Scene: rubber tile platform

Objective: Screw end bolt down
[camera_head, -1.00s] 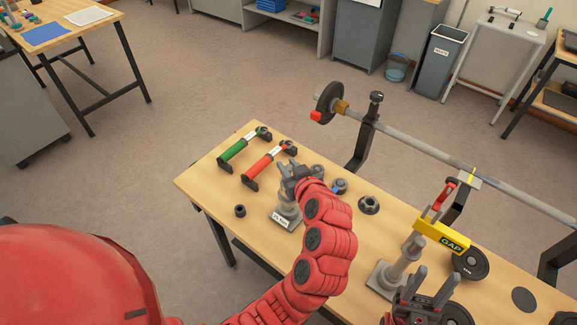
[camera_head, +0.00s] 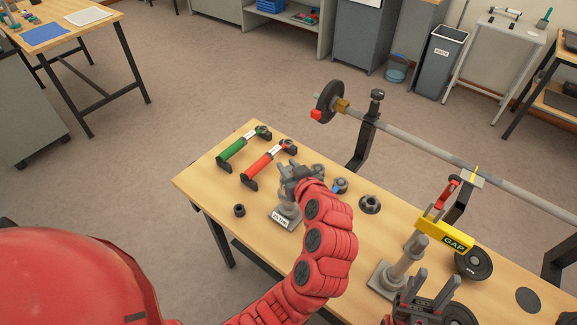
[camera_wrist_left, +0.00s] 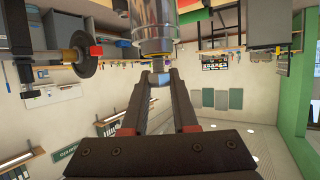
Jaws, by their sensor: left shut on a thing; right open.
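My left gripper (camera_head: 290,174) is over the grey post (camera_head: 286,210) with a white label on the table. In the left wrist view its fingers (camera_wrist_left: 160,86) are shut on a small bluish-grey metal piece (camera_wrist_left: 160,78), perhaps the end bolt's head. That piece is at the end of a shiny metal cylinder (camera_wrist_left: 155,32). The contact between them is partly hidden by the fingers. My right gripper (camera_head: 436,282) is open near the table's front right, its fingers apart and no thing visible between them.
Green (camera_head: 238,147) and red (camera_head: 264,163) handled tools lie at left. A yellow GAP block (camera_head: 445,236), black plates (camera_head: 473,264) and dark round parts (camera_head: 370,204) occupy the right side.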

